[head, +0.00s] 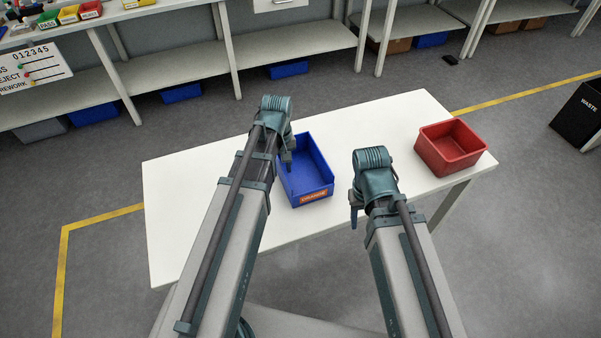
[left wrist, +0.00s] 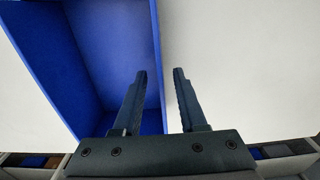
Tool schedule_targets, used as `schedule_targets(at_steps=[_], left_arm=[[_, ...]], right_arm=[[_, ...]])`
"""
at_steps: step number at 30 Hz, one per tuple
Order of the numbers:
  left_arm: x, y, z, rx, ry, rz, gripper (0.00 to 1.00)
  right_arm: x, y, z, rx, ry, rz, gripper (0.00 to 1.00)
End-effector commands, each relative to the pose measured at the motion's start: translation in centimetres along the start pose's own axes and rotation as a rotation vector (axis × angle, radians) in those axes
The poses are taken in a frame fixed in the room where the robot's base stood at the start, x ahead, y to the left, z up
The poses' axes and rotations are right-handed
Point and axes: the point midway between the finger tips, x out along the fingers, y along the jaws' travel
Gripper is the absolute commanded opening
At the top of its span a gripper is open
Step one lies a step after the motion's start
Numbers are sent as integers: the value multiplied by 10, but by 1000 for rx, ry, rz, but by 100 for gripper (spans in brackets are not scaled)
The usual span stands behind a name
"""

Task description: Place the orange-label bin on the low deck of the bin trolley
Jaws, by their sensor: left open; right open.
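The blue bin with the orange label (head: 313,195) stands upright on the white table, its label facing me. My left gripper (head: 287,158) is at the bin's left wall in the head view. In the left wrist view the gripper (left wrist: 160,75) is open, with one finger over the inside of the blue bin (left wrist: 100,50) and the other outside, the wall's edge between them. I cannot tell whether they touch it. My right gripper (head: 354,208) is open and empty, right of the bin and apart from it. I cannot make out the bin trolley in these views.
A red bin (head: 450,150) stands at the right end of the white table (head: 190,200). The table's left part is clear. Shelving benches (head: 180,70) with blue bins beneath line the back. A black waste box (head: 578,115) stands on the floor at the far right.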

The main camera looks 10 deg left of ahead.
Motion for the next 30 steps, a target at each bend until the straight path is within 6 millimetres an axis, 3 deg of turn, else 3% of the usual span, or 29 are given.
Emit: schedule_targets(at_steps=[1, 6, 16, 23, 30], left_arm=[[13, -1, -1, -1, 0, 0, 41], [34, -2, -2, 0, 0, 0, 41], [36, -2, -2, 0, 0, 0, 41], [36, -2, -2, 0, 0, 0, 2], [36, -2, -2, 0, 0, 0, 0]], right_arm=[[13, -1, -1, 0, 0, 0, 50], [33, -3, -2, 0, 0, 0, 50], [36, -3, -2, 0, 0, 0, 50], [36, -3, -2, 0, 0, 0, 50], [36, -3, -2, 0, 0, 0, 50]])
